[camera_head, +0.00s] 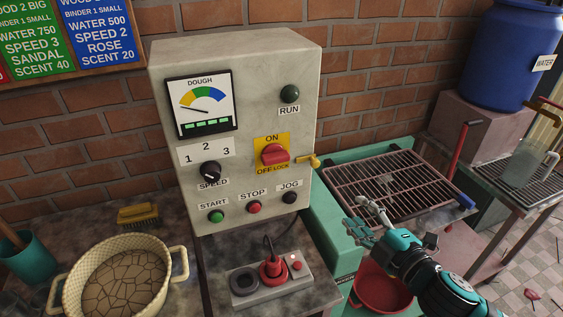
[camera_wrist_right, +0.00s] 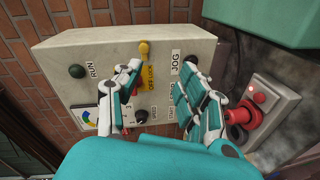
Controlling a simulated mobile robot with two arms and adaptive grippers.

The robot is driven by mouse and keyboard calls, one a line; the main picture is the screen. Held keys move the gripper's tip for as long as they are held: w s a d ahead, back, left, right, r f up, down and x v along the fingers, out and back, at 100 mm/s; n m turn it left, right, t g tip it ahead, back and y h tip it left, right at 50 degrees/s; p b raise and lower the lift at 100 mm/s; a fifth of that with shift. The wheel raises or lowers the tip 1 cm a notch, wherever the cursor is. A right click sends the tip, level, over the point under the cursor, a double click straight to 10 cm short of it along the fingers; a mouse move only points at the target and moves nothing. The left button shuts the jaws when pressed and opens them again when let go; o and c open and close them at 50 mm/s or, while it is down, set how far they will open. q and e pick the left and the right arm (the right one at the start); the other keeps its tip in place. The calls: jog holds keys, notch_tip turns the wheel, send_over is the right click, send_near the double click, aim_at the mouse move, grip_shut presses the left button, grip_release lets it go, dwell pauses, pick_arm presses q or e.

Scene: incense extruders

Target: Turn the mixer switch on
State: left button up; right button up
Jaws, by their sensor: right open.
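The grey control box (camera_head: 235,60) stands against the brick wall. On its front is a red rotary switch (camera_head: 275,154) on a yellow plate (camera_head: 271,141) marked ON above and OFF LOCK below. A small yellow part (camera_head: 313,161) sticks out at the box's right edge beside it. My right gripper (camera_head: 368,220) is open and empty, right of and below the switch, apart from the box. In the right wrist view, the open fingers (camera_wrist_right: 160,82) point at the box front, and one finger partly hides the switch and plate (camera_wrist_right: 152,78). My left gripper is not in view.
The box also has a speed knob (camera_head: 210,172), a green start button (camera_head: 216,216), a red stop button (camera_head: 254,208) and a dough gauge (camera_head: 200,104). A grey pedestal with a red plug (camera_head: 273,273) sits below. A grill rack (camera_head: 388,185) and red bowl (camera_head: 382,290) lie right.

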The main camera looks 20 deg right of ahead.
jog(key=a+r+n+y, duration=0.5)
jog(key=n+y, duration=0.1)
jog(key=n, duration=0.1)
jog(key=p, duration=0.6)
send_near(280, 161)
jog(key=x, duration=0.8)
jog(key=shift+w+a+r, duration=0.1)
jog(key=shift+w+r, duration=0.05)
jog(key=shift+w+a, duration=0.25)
jog(key=shift+w, duration=0.2)
grip_shut()
